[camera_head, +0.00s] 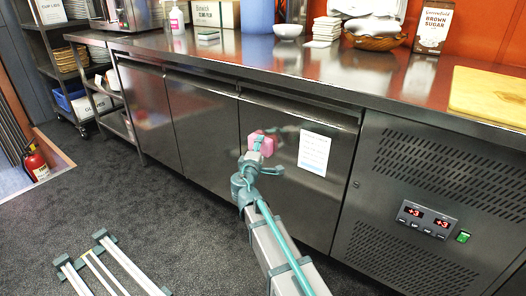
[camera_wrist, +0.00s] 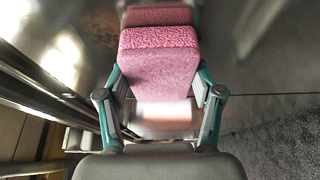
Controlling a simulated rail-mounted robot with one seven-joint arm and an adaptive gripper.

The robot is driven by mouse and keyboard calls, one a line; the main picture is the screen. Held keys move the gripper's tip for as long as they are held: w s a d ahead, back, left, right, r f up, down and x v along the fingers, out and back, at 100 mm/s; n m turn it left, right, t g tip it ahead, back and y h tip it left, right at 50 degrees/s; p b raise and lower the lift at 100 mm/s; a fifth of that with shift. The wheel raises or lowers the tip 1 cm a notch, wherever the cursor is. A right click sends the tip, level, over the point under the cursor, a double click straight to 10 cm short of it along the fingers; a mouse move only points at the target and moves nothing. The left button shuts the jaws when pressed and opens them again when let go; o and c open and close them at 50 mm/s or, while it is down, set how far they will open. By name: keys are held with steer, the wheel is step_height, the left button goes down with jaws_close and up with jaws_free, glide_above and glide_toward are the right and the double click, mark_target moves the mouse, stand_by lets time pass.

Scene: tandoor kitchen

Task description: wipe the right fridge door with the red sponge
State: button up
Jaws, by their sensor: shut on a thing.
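The red sponge, which looks pink, is held at the end of my arm (camera_head: 265,142) and fills the middle of the wrist view (camera_wrist: 160,70). My gripper (camera_wrist: 158,88) is shut on it, with a finger on each side. In the head view the gripper (camera_head: 255,158) is in front of the right fridge door (camera_head: 275,190), left of the white paper sheet on it. In the wrist view the door's steel surface shows the sponge's reflection just ahead of it. I cannot tell whether the sponge touches the door.
A white paper sheet (camera_head: 314,152) is on the right door. The steel countertop (camera_head: 275,57) above juts over the doors and carries boxes and bowls. A vented control panel (camera_head: 428,218) is on the right. The dark floor (camera_head: 150,210) at left is mostly clear.

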mark_target(253, 138)
steer(key=shift+w+a+b, duration=0.4)
steer(key=shift+w+a, duration=0.75)
steer(key=shift+a, duration=0.25)
steer(key=shift+r+p, duration=0.95)
steer(key=shift+r, duration=0.55)
steer(key=shift+s+d+f+b, duration=0.1)
steer(key=shift+s+d+b, duration=0.2)
steer(key=shift+s+d, duration=1)
steer(key=shift+s+d+b, duration=0.3)
steer(key=shift+s+d, duration=0.55)
steer(key=shift+d, duration=0.8)
steer(key=shift+s+d+f+b, duration=0.1)
steer(key=shift+s+d+b, duration=0.2)
steer(key=shift+s+d, duration=1)
steer(key=shift+w+d, duration=0.2)
steer(key=shift+w, duration=0.05)
steer(key=shift+w+a+r, duration=0.1)
steer(key=shift+w+a+b, duration=0.45)
steer(key=shift+w+a, duration=0.55)
steer(key=shift+a, duration=0.45)
steer(key=shift+w+a+b, duration=0.5)
steer(key=shift+w+a, duration=0.5)
steer(key=shift+a, duration=0.5)
steer(key=shift+w+a+b, duration=0.45)
steer(key=shift+w+a, duration=0.55)
steer(key=shift+a, duration=0.45)
steer(key=shift+s, duration=0.1)
